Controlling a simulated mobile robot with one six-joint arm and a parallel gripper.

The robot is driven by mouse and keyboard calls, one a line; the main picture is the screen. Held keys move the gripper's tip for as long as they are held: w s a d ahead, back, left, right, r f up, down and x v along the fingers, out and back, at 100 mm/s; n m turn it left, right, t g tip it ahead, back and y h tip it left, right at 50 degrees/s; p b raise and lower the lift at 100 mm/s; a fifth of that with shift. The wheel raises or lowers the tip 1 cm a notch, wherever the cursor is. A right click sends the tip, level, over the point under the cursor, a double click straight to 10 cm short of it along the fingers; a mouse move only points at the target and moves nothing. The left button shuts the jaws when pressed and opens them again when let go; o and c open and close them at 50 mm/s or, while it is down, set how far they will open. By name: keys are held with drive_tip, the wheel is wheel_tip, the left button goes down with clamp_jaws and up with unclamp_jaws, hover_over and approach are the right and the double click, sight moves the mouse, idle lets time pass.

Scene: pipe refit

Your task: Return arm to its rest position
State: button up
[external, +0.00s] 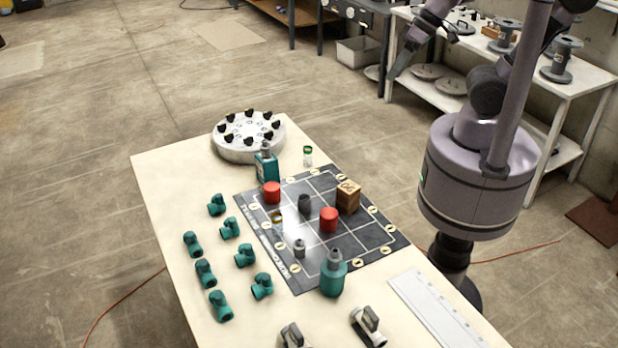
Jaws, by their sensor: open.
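My arm stands at the right of the external view and rises from a mauve base beside the table (175,165). Its upper links run past the top edge of the picture. My gripper (397,68) hangs at the top, right of centre, well away from the items on the table. It is open, with nothing seen between its fingers. In the picture it overlaps the front left of the white shelf bench.
Several teal pipe fittings (206,273) lie left. A round grey disc (240,148) sits at the far end. A white shelf bench (590,85) stands behind.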

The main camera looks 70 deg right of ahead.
drive_tip(key=shift+s+d+f+m+t, duration=0.15)
drive_tip(key=shift+s+d+f+m, duration=0.25)
drive_tip(key=shift+s+d+m, duration=0.2)
drive_tip(key=shift+s+d+f+m+t, duration=0.15)
drive_tip(key=shift+s+d+f+m, duration=0.25)
drive_tip(key=shift+s+d+m, duration=0.2)
